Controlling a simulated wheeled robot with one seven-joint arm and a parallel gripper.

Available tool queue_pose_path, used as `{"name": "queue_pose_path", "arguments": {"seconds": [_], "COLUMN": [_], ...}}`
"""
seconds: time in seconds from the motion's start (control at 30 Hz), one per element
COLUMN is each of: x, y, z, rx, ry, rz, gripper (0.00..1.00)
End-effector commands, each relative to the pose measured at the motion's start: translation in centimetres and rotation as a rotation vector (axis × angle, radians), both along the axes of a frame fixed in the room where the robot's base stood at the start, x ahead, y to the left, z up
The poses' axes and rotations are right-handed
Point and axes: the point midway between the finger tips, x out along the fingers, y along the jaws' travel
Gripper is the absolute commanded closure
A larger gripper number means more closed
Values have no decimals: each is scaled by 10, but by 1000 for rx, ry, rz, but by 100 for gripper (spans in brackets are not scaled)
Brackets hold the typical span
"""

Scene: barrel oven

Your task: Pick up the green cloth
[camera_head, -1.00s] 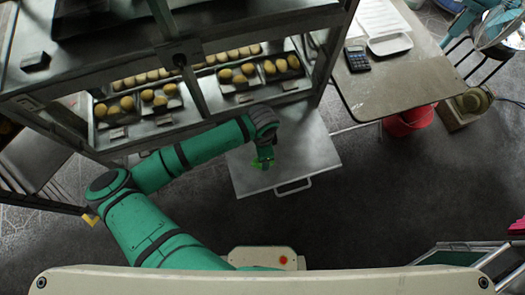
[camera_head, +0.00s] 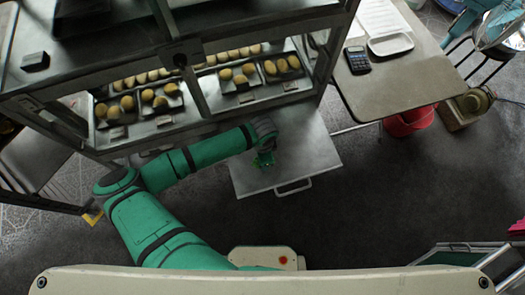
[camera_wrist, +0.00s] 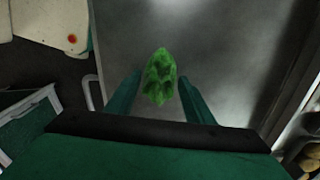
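The green cloth (camera_wrist: 160,75) is a small crumpled bundle over the grey metal surface of a pulled-out drawer or open door (camera_head: 312,165) with a front handle. My gripper (camera_wrist: 158,82) points down over this surface, with its two fingers apart on either side of the cloth. Gaps show between the cloth and both fingers. In the head view, my gripper (camera_head: 264,161) largely hides the cloth. How high the fingertips are above the surface cannot be told.
The oven rack (camera_head: 205,110) with trays of bread rolls stands right behind the metal surface. A table (camera_head: 405,80) with a calculator (camera_head: 357,59) and a white tray (camera_head: 390,44) is at the right, a red bucket (camera_head: 408,121) under it. The floor in front is clear.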

Motion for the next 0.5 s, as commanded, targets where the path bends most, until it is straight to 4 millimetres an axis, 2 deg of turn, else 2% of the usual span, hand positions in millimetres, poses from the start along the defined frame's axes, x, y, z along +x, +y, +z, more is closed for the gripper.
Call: {"name": "queue_pose_path", "arguments": {"seconds": [0.33,0.5], "x": [0,0], "y": [1,2], "z": [0,7], "rx": [0,-1], "ry": [0,0], "rz": [2,5], "gripper": [74,74]}}
